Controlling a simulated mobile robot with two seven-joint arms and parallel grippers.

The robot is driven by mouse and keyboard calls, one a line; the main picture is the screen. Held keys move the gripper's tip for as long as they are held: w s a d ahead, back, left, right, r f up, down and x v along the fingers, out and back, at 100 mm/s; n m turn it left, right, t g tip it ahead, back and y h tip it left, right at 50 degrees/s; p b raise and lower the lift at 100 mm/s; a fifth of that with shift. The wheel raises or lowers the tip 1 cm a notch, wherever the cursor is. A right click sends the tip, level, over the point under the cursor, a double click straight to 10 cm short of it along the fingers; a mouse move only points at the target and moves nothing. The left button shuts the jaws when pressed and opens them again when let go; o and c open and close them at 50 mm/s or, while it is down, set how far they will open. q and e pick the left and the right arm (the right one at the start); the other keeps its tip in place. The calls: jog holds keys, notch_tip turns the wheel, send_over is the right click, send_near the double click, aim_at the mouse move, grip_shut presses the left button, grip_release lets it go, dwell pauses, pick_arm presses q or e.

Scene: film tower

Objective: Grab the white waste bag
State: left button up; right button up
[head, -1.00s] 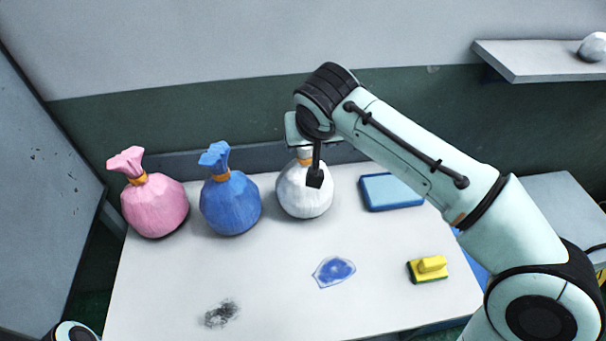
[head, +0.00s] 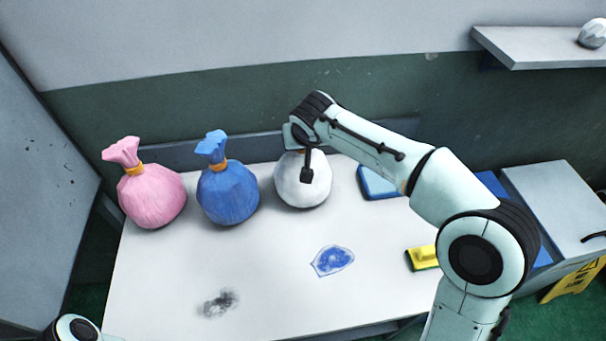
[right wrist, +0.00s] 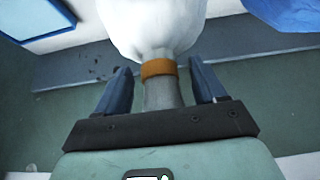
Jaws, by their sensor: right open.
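The white waste bag (head: 303,187) stands upright on the table beside the blue bag, its top hidden behind my right wrist in the head view. In the right wrist view, the white bag (right wrist: 152,25) has an orange tie (right wrist: 158,68) and a grey neck below it in the picture. My right gripper (right wrist: 160,80) is open, with one finger on each side of the tied neck and a visible gap on both sides. In the head view my right gripper (head: 307,172) is at the bag's top. My left gripper is not in view.
A blue bag (head: 228,193) and a pink bag (head: 152,198) stand to the left on the white table (head: 270,280). A blue tray (head: 375,184) and a yellow sponge (head: 422,258) lie right. Blue and dark stains mark the front. A wall shelf (head: 540,50) is at upper right.

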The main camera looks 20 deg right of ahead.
grip_shut()
jog(key=shift+r, duration=0.1)
